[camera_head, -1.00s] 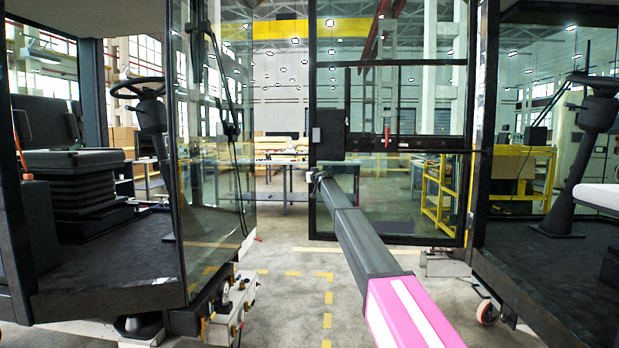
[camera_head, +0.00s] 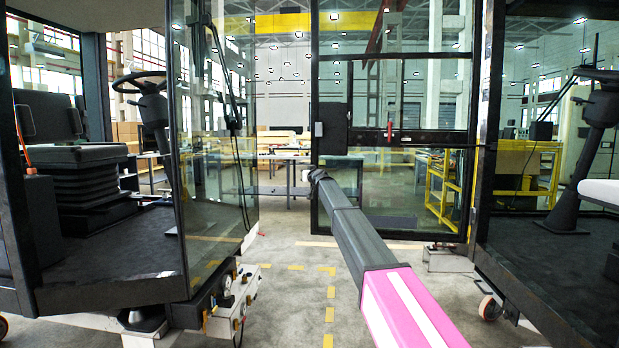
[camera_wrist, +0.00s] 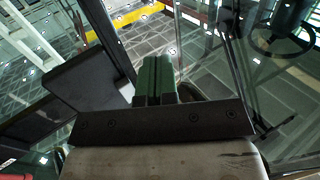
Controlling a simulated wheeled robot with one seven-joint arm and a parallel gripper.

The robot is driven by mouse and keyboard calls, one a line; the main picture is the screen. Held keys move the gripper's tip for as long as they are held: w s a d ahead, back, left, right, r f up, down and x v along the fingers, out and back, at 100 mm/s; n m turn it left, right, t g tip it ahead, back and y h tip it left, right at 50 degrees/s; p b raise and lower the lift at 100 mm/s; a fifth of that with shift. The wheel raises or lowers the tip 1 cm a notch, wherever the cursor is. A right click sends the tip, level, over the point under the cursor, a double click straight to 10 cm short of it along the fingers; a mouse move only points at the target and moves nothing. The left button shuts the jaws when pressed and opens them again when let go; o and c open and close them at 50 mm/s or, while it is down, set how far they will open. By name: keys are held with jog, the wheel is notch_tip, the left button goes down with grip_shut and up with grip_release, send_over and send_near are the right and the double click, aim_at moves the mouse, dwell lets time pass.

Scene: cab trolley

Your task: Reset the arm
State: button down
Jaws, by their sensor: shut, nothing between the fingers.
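My arm reaches forward from the bottom right in the head view, with a pink and white section near me and dark grey links beyond. My gripper (camera_head: 312,176) is at its far end, small there, in front of a dark-framed glass door (camera_head: 420,100) and just below that door's black box (camera_head: 330,130). I cannot tell whether it touches the door. In the wrist view my gripper's green fingers (camera_wrist: 156,80) are together with nothing between them. A dark panel (camera_wrist: 92,82) lies left of the fingers, and glass is to their right.
A cab with a seat (camera_head: 75,165) and a steering wheel (camera_head: 138,83) stands at left, its glass panel (camera_head: 210,150) on the near side. Another cab (camera_head: 550,250) stands at right. Marked floor (camera_head: 290,300) lies open between them. A red handle (camera_head: 389,132) is on the door.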

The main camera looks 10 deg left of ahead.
jog(key=s+d+f+g+h, duration=0.1)
jog(key=s+d+f+g, duration=0.2)
jog(key=s+d+f, duration=0.5)
jog(key=s+d+f+m+g+h, duration=0.15)
jog(key=s+d+f, duration=0.25)
jog(key=s+f, duration=0.85)
jog(key=s+d+f+g+h, duration=0.1)
jog(key=s+d+f+g, duration=0.2)
jog(key=s+d+f, duration=0.75)
jog(key=s+d+f+m+g+h, duration=0.1)
jog(key=s+d+f, duration=0.3)
jog(key=s, duration=0.7)
jog(key=s+d+f+m+g+h, duration=0.2)
jog(key=s+d+f+g, duration=0.2)
jog(key=s+f, duration=0.5)
jog(key=s+d+f+m+g+h, duration=0.1)
jog(key=s+f, duration=0.6)
jog(key=s, duration=0.7)
jog(key=d+g+h, duration=0.1)
jog(key=d+g, duration=0.1)
jog(key=d, duration=0.1)
jog(key=shift+s+d+f, duration=0.2)
jog(key=shift+d, duration=0.2)
jog(key=shift+a, duration=0.1)
